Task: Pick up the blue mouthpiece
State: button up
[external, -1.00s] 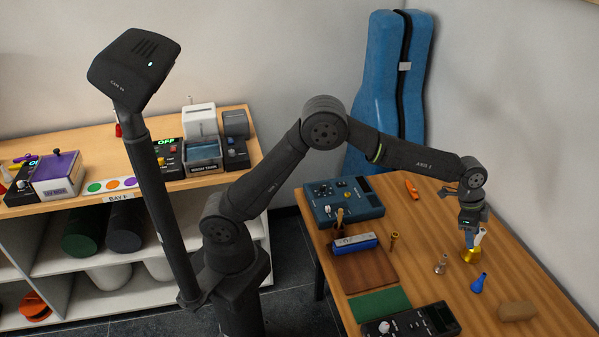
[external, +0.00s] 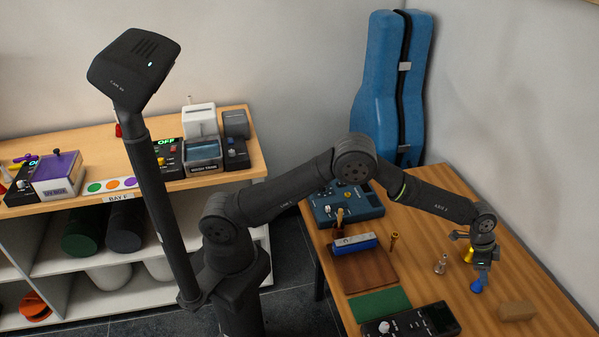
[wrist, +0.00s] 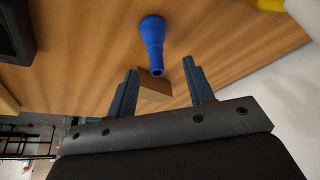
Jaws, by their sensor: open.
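The blue mouthpiece (external: 476,287) stands on the wooden table in the external view, with its upper part close to my gripper (external: 481,266). In the wrist view the blue mouthpiece (wrist: 153,38) lies just beyond the fingertips, its narrow end pointing back toward the gap between them. My gripper (wrist: 160,70) is open and empty, with one finger on either side of that gap. I cannot tell the exact height between the fingertips and the mouthpiece.
A yellow mouthpiece (external: 468,256) stands close behind my gripper. A silvery mouthpiece (external: 441,264) stands to the left. A tan block (external: 517,311) lies to the right and also shows between the fingers in the wrist view (wrist: 154,88). A dark device (external: 412,322) sits at the table's front.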

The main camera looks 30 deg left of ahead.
jog(key=x, duration=0.2)
jog(key=a+x, duration=0.1)
jog(key=x, duration=0.2)
jog(key=shift+s+f, duration=0.1)
jog(key=shift+f, duration=0.2)
grip_shut()
